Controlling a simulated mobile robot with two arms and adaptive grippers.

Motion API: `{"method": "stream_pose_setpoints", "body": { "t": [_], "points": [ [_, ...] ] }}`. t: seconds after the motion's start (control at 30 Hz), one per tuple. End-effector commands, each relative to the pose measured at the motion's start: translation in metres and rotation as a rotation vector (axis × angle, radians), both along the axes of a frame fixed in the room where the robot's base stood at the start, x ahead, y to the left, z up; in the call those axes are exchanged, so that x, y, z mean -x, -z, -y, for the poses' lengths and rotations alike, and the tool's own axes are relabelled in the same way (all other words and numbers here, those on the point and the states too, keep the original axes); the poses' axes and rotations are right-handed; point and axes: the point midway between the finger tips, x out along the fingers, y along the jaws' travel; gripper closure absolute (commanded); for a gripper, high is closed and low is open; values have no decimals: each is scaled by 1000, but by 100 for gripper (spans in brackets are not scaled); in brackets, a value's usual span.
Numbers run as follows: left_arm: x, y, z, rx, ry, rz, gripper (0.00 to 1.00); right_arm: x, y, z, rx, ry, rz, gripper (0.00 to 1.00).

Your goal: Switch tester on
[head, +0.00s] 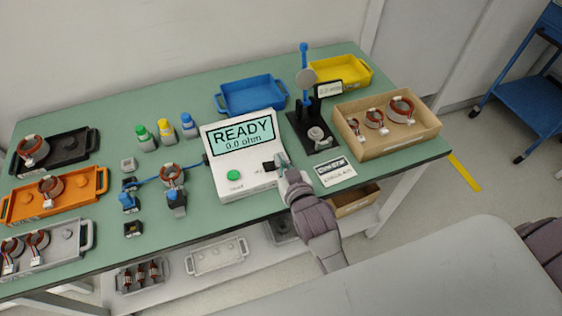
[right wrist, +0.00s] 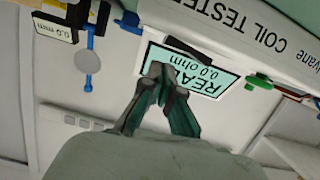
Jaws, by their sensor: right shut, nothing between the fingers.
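The white coil tester (head: 222,176) stands near the front middle of the green table. Its lit screen (head: 242,135) reads READY and 0.0 ohm. A green button (head: 233,175) is on its lower left front, and a dark switch (head: 268,167) is on its lower right. My right gripper (head: 279,160) is shut and empty at the right of the switch, partly covering that area. I cannot tell whether it touches. In the right wrist view, the shut fingers (right wrist: 161,70) overlap the upside-down screen (right wrist: 210,83). My left gripper is not in view.
A stator with blue wiring (head: 172,176) sits left of the tester. Black, orange and grey trays (head: 75,207) line the left side. A black stand with a blue post (head: 304,80) and a wooden box (head: 390,148) are to the right. A blue tray (head: 250,97) lies behind.

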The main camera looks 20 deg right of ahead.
Motion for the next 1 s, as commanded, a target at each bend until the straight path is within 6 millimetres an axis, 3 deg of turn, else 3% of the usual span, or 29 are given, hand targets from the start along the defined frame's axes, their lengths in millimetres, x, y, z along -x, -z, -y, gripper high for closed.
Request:
{"method": "stream_pose_setpoints", "body": {
  "t": [0.03, 0.13, 0.2, 0.6, 1.0],
  "points": [
    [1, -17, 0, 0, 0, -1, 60, -3, -18, 1, 1, 0, 3, 100],
    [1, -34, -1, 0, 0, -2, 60, -9, -34, 4, 1, -1, 4, 100],
    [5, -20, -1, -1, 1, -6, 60, 7, -24, 5, 0, -1, 0, 100],
    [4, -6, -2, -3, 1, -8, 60, 78, -44, 9, -1, -1, 3, 100],
    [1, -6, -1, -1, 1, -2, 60, 89, -49, 10, 0, -1, 4, 100]
  ]
}}
